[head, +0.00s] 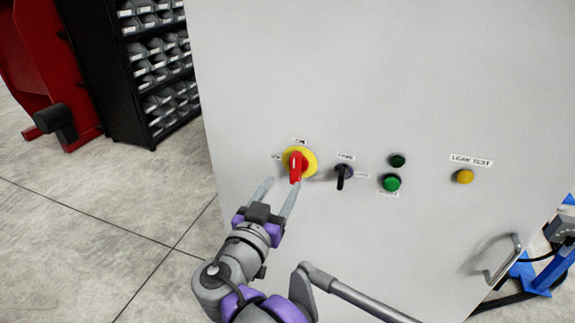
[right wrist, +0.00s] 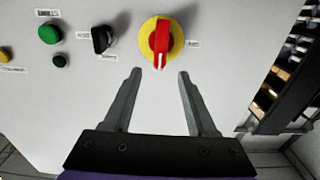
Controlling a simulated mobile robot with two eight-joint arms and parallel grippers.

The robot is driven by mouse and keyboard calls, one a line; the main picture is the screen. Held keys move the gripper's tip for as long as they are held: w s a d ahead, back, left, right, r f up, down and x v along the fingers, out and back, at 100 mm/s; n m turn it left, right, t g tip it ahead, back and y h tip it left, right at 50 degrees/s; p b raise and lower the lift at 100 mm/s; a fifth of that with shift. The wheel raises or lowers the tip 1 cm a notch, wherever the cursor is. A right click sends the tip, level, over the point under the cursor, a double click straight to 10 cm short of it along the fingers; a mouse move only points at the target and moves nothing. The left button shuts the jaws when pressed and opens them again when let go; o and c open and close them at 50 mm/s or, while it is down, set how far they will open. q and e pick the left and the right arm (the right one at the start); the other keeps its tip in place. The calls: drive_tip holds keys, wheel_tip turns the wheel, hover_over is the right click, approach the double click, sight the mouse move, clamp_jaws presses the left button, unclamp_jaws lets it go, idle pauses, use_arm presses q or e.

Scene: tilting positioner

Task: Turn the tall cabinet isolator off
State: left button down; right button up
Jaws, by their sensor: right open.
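The isolator is a red handle on a yellow round plate (head: 311,158) on the front of the tall pale grey cabinet (head: 400,70). Its red handle (head: 296,168) stands about upright, in line with the small label above it; another label sits to its left. In the right wrist view the isolator's red handle (right wrist: 161,40) also looks near vertical. My right gripper (head: 282,183) is open and empty, just below the isolator; in the right wrist view its fingertips (right wrist: 159,74) are spread, short of the handle, with no contact visible. My left gripper is out of view.
Right of the isolator are a black selector switch (head: 341,175), a green button (head: 391,184), a dark green one (head: 397,160) and a yellow one (head: 465,176). A metal door handle (head: 497,262) projects at lower right. A bin rack (head: 150,60) stands behind left.

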sight(294, 165)
drive_tip(key=x, duration=0.8)
drive_tip(key=shift+w+f, duration=0.1)
drive_tip(key=shift+w, duration=0.15)
clamp_jaws()
